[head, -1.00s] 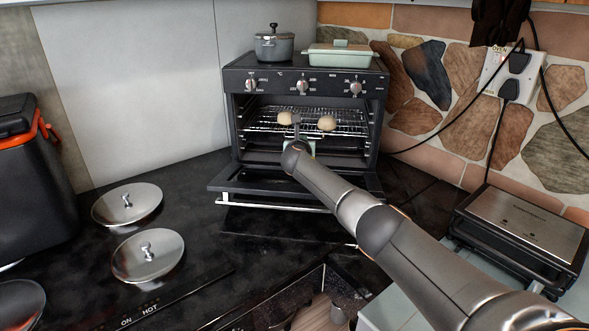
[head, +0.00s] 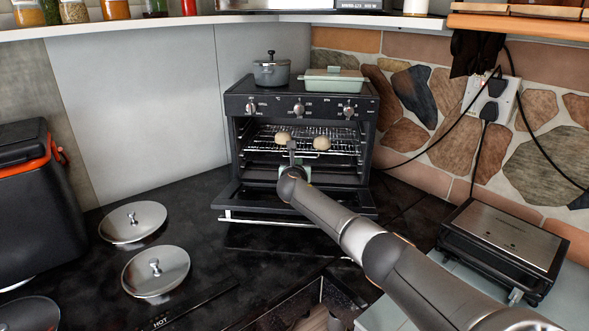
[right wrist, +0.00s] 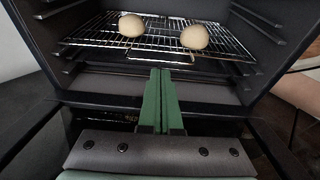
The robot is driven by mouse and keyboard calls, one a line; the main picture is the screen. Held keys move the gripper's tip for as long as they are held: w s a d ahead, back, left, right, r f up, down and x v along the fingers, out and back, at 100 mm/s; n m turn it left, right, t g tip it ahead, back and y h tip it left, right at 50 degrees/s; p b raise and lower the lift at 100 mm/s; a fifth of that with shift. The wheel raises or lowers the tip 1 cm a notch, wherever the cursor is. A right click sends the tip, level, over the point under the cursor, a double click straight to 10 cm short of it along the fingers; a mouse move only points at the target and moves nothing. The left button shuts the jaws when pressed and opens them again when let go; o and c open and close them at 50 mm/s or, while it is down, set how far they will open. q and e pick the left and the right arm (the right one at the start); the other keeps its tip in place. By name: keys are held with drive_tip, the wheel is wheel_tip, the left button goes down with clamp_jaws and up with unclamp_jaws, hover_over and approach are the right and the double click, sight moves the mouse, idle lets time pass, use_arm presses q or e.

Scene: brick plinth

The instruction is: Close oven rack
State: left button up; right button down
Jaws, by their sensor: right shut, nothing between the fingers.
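The black oven (head: 300,103) stands on the dark counter with its door (head: 262,203) folded down open. Its wire rack (head: 260,137) is inside the cavity and bears two pale round buns (head: 321,143). In the right wrist view the rack (right wrist: 110,33) shows with its front edge bar and the buns (right wrist: 131,25) on top. My right gripper (head: 291,148) is at the oven mouth, in front of the rack. Its green fingers (right wrist: 161,76) are together and empty, close to the rack's front edge; I cannot tell whether they touch it. My left gripper is out of view.
A grey pot (head: 271,70) and a green lidded dish (head: 334,82) stand on the oven. Two metal lids (head: 156,271) lie at left. A black grill (head: 505,243) is at right, with cables behind it.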

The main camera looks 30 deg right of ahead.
drive_tip(key=shift+s+a, duration=0.1)
drive_tip(key=shift+s, duration=0.15)
drive_tip(key=shift+s+a+p, duration=0.2)
drive_tip(key=shift+s+p, duration=0.05)
drive_tip(key=shift+p, duration=0.1)
drive_tip(key=shift+p+v, duration=0.45)
drive_tip(key=shift+v, duration=3.15)
drive_tip(key=shift+a+f, duration=0.1)
